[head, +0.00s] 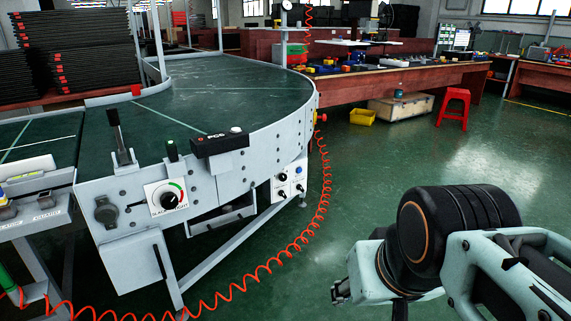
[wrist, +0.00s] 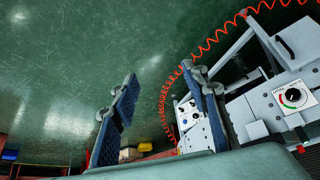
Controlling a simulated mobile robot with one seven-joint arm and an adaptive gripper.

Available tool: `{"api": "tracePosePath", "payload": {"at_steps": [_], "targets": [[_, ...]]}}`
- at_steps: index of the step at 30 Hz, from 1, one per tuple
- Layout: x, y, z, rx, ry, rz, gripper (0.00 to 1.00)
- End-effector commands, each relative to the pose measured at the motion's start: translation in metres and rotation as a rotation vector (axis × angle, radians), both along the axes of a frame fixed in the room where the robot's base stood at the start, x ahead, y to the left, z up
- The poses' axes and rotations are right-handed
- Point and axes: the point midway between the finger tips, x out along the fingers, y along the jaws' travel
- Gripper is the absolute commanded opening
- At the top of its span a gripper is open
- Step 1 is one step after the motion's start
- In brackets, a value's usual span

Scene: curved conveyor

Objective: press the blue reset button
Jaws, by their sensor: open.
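The blue button (head: 299,170) is small and sits on a white panel (head: 291,183) on the conveyor's side, beside black knobs. In the wrist view the panel shows at lower middle, partly beside my right finger, with a small blue spot (wrist: 184,122) on it.
The curved conveyor (head: 205,95) fills the left, with a dial (head: 168,198) and black box (head: 220,143) on its side. A coiled red cord (head: 262,268) trails over the floor. A red stool (head: 454,105) and yellow bin (head: 362,116) stand behind.

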Motion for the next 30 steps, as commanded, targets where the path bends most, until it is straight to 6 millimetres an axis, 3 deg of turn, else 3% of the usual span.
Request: {"api": "tracePosePath", "payload": {"at_steps": [1,10,30], "targets": [[-0.0001,0.0,-0.0005,0.0,0.0,0.0,0.34],[0.0,0.0,-0.0004,0.0,0.0,0.0,0.01],[0.0,0.0,-0.0002,0.0,0.0,0.0,0.0]]}}
